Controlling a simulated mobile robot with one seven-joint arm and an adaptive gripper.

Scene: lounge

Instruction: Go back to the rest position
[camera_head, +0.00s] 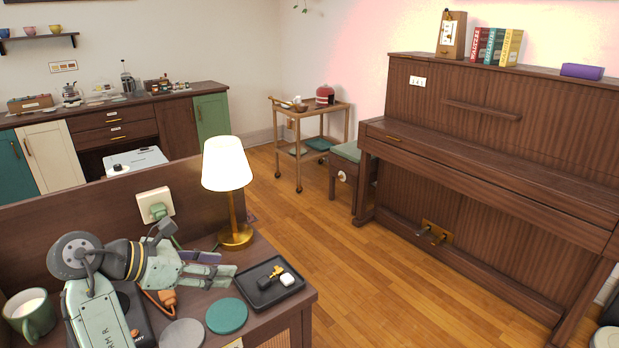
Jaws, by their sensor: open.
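My gripper (222,271) is at the end of my green-grey arm, low over the wooden desk (268,318) in the front left. Its fingers point right, towards a black tray (264,295). The fingers are apart and I see nothing between them. A dark object lies just behind the fingers, partly hidden by them. The tray holds a small key-like item (270,273) and a white piece (287,279).
A lamp (227,165) stands behind my gripper. A socket (155,203) with a green plug is on the desk's back panel. A green coaster (226,316), a grey disc (183,334) and a green mug (31,313) surround the arm. Open floor lies towards the piano (470,190).

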